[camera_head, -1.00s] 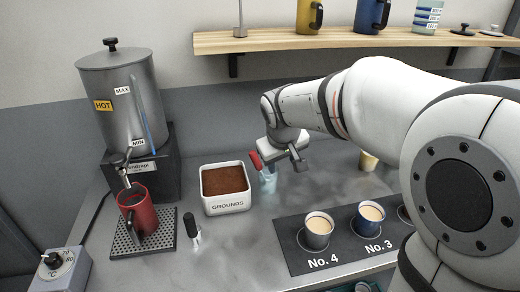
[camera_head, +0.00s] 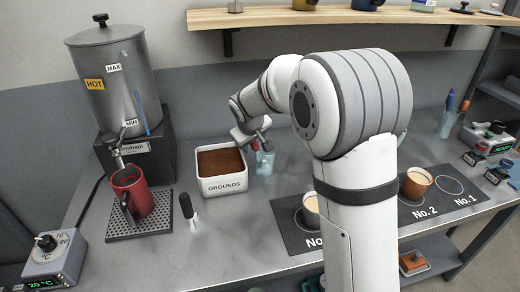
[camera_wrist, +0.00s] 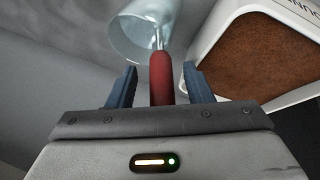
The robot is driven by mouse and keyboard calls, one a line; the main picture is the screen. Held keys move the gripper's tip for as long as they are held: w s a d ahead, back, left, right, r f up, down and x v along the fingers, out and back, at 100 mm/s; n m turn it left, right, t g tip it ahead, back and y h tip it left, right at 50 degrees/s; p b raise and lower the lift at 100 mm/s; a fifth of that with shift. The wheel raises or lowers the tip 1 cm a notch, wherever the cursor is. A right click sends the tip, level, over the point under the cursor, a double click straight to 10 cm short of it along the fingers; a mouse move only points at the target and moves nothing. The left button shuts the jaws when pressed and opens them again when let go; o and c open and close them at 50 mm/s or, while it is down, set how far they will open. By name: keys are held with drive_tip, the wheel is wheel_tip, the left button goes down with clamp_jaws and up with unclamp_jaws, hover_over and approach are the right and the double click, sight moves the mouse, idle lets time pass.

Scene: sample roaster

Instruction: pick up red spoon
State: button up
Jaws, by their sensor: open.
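The red spoon (camera_wrist: 161,77) has a red handle and a thin metal stem. Its lower end is in a clear glass (camera_wrist: 142,32). In the head view the red handle (camera_head: 256,145) shows just above the glass (camera_head: 265,163), right of the grounds bin. My gripper (camera_wrist: 160,72) is open, with its two blue fingers on either side of the red handle and a gap on each side. In the head view my gripper (camera_head: 250,133) is over the glass, partly hidden by my wrist.
The white grounds bin (camera_head: 223,185) stands close left of the glass and shows at right in the wrist view. A black-handled tool (camera_head: 187,208) and a red mug (camera_head: 140,196) are further left. My arm hides part of the cup mat (camera_head: 455,207).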

drive_tip(key=shift+w+f, duration=0.1)
drive_tip(key=shift+f, duration=0.05)
drive_tip(key=shift+c, duration=0.9)
clamp_jaws()
